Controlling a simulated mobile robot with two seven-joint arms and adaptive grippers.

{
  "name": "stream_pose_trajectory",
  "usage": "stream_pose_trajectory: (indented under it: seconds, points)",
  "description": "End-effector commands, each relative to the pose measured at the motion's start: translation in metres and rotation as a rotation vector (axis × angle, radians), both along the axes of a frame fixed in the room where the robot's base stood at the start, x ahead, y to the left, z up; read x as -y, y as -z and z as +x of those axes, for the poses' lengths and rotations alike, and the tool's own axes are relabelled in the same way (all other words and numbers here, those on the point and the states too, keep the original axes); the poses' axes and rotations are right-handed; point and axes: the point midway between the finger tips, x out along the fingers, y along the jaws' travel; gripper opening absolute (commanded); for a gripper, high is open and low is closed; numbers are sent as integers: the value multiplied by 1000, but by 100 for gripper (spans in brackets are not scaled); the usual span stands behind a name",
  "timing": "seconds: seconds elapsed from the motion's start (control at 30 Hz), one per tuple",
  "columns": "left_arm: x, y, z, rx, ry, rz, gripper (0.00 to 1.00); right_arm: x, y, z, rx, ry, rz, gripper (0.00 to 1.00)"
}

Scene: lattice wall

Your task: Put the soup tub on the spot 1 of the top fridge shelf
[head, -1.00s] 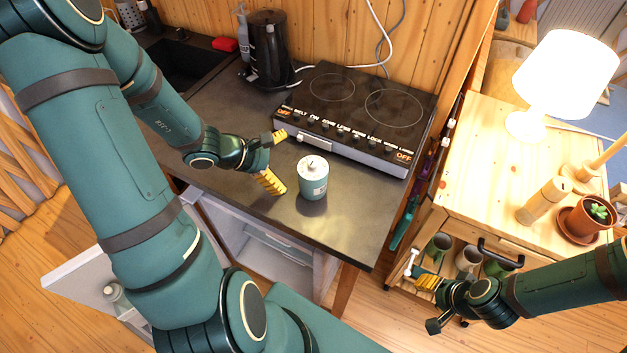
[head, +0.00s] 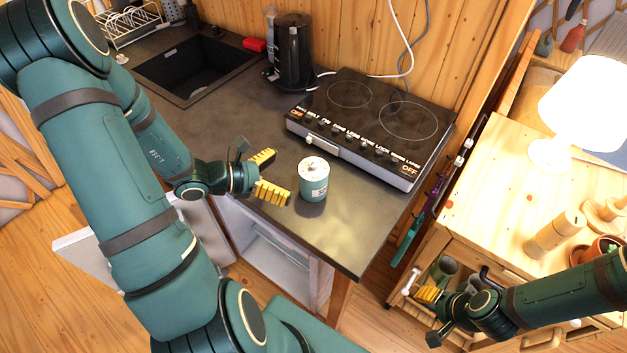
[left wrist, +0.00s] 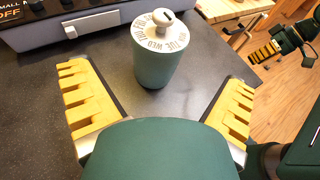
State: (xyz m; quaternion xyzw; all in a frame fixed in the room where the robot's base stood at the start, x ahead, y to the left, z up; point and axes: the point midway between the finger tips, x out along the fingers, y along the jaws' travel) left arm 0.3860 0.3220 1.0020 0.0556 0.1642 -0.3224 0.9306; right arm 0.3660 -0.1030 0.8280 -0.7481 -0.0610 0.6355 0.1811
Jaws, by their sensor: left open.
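The soup tub (head: 314,184), a teal cylinder with a white knobbed lid, stands upright on the dark counter near its front edge. My left gripper (head: 279,175) is open just left of the tub, its yellow fingers pointing at it. In the left wrist view the tub (left wrist: 155,62) stands ahead, between and beyond the open fingers, with lettering around its lid. My right gripper (head: 428,294) is at the lower right, away from the tub; its opening is unclear. The white fridge (head: 270,262) under the counter stands open; its shelf spots cannot be made out.
A two-plate cooktop (head: 375,125) lies behind the tub. A black kettle (head: 293,52) and a sink (head: 190,70) are farther back. The open fridge door (head: 85,247) reaches left, behind my left arm. A wooden cart (head: 500,215) with a lamp stands right.

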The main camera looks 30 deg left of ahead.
Motion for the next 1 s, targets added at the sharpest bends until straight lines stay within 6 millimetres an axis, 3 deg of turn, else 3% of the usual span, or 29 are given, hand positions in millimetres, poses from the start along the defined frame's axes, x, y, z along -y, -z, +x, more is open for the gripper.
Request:
stream_pose_trajectory:
  seconds: [0.7, 1.0]
  points:
    - [44, 31, 60, 0, 2, 2, 100, -1, 9, -3, -7, -5, 2, 48]
    - [47, 32, 63, 0, 1, 2, 100, -1, 9, -3, -7, -5, 2, 48]
